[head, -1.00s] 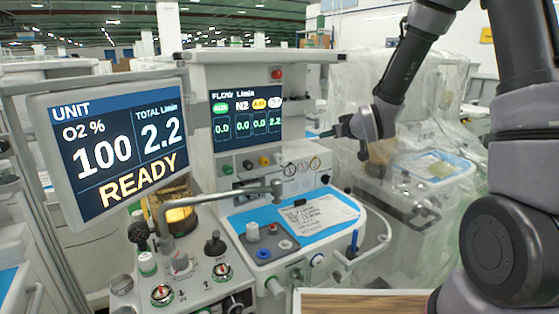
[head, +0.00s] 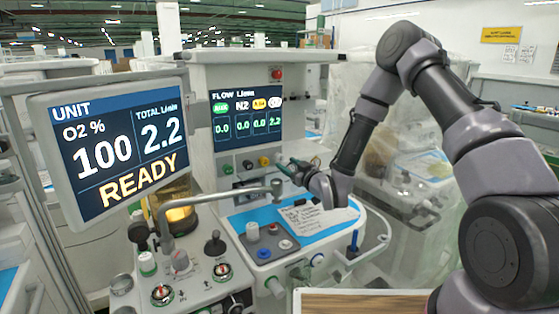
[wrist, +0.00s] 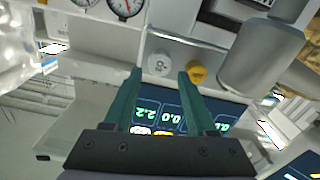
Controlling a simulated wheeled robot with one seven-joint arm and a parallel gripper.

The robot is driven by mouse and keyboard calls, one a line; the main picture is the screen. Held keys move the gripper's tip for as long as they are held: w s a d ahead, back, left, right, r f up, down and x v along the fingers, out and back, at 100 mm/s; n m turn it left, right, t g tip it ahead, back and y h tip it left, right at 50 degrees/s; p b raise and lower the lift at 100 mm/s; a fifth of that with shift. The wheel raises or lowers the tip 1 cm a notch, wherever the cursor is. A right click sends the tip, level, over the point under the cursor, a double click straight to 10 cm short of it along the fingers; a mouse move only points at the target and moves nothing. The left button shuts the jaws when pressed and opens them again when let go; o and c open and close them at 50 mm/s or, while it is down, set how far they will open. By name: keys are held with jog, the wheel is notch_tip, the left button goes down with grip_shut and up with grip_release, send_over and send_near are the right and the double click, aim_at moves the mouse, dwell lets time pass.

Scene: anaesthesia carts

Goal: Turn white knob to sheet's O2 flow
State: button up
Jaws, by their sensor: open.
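The white knob (wrist: 158,65) is on the machine's front panel, beside a yellow knob (wrist: 196,74). My gripper (wrist: 160,71) is open, its two green fingers pointing at the panel on either side of the white knob; I cannot tell whether they touch it. In the head view my gripper (head: 284,164) is at the right end of the knob row and hides the white knob. The flow display (head: 246,115) reads 0.0, 0.0, 0.0 and 2.2. The paper sheet (head: 318,221) lies on the blue worktop, partly behind my arm; its writing is too small to read.
A tilted monitor (head: 115,150) at left reads O2 100, total 2.2, READY. A bent metal arm (head: 225,196) crosses below the knob row. Round gauges (wrist: 124,6) sit close by on the panel.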

aim_at(280, 159)
jog(key=x, duration=0.6)
